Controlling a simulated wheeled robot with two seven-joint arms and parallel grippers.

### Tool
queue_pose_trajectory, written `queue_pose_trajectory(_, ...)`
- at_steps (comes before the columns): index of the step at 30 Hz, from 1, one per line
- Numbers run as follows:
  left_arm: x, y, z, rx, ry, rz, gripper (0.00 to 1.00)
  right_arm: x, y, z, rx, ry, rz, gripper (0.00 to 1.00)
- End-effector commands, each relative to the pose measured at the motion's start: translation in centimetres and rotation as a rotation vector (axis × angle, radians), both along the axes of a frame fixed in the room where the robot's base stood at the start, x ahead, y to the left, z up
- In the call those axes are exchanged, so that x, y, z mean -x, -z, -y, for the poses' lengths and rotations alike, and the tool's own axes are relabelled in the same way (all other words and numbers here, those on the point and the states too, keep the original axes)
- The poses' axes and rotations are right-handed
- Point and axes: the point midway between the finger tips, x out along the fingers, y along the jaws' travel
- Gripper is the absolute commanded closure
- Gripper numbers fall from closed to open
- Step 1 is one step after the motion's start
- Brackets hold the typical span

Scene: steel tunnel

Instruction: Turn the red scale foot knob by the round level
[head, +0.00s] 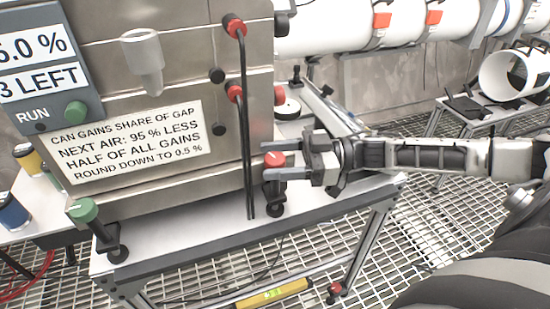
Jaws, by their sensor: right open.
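A red knob (274,159) tops a black foot at the front right corner of the steel cabinet (185,45), on the white bench top. My right gripper (269,160) comes in from the right, with its jaws open and one finger on each side of the red knob. I cannot tell whether the fingers touch it. A round disc (287,109) with a pale face lies behind on the bench; I cannot tell whether it is the round level. My left gripper is not in view.
Two black hoses (246,130) hang down the cabinet close to my right fingers. A green knob (82,210) tops the front left foot. A yellow bar level (272,294) lies low under the bench. Bench legs stand over open grating (420,235).

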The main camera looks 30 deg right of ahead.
Motion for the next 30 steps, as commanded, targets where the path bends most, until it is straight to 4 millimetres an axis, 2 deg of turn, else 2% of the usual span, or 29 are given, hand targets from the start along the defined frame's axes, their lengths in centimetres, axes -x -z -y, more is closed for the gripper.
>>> queue_pose_trajectory(9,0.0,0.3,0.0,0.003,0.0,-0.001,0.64,2.4,0.1,4.6,0.005,0.001,-0.005,0.42)
queue_pose_trajectory(13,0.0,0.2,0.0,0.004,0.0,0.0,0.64,3.0,0.0,5.8,0.003,0.0,-0.003,0.42)
queue_pose_trajectory(30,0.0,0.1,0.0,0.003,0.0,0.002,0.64,3.3,-0.1,6.2,0.0,0.0,0.001,0.42)
